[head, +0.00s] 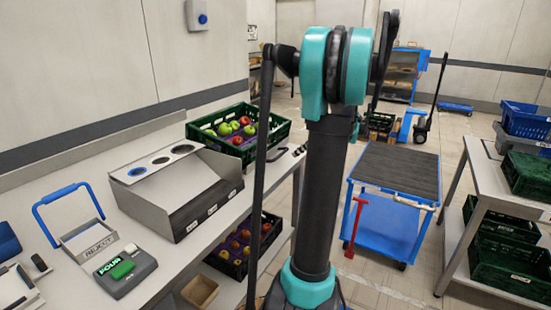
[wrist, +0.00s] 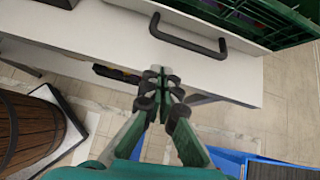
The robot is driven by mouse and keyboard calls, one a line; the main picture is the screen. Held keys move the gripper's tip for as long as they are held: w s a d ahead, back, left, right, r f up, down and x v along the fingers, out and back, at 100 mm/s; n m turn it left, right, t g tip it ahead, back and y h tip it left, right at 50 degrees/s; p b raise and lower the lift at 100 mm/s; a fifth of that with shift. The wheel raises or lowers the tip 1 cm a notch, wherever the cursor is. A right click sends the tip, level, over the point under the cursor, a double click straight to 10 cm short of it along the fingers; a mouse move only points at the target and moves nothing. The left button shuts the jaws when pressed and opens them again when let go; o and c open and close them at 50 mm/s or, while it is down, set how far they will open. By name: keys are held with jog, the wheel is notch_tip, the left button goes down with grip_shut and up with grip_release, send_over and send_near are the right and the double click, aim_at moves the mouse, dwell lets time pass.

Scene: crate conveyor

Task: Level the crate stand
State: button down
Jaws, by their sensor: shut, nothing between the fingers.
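A green crate (head: 250,147) with red and green apples stands at the far end of the white bench (head: 205,245). Its green lattice side shows at the top right of the wrist view (wrist: 262,22). I cannot make out a separate stand under it, nor tell whether it is level. A black bar handle (wrist: 188,36) is fixed to a white surface beside the crate in the wrist view. My gripper (wrist: 160,76) is shut and empty, just below the handle in the picture and apart from it. My arm hides part of the bench end in the head view.
A grey sloped box (head: 180,185) and a REJECT holder (head: 90,240) stand on the bench. A second fruit crate (head: 232,268) sits below. A blue cart (head: 390,215) stands to the right. A wooden barrel (wrist: 22,130) is at left in the wrist view.

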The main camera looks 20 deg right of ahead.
jog(key=shift+w+d+r+m, duration=0.2)
jog(key=shift+w+d+m, duration=0.1)
jog(key=shift+d, duration=0.15)
jog(key=shift+w+d+r+m, duration=0.2)
jog(key=shift+d+m, duration=0.1)
jog(key=shift+d, duration=0.1)
jog(key=shift+f, duration=0.15)
jog(key=x, duration=1)
jog(key=shift+w, duration=0.1)
notch_tip(320, 180, up, 6)
jog(key=g+h, duration=0.1)
jog(key=shift+w+a+g+h, duration=0.2)
jog(key=shift+w+g+h, duration=0.1)
jog(key=shift+g, duration=0.1)
jog(key=shift+r, duration=0.3)
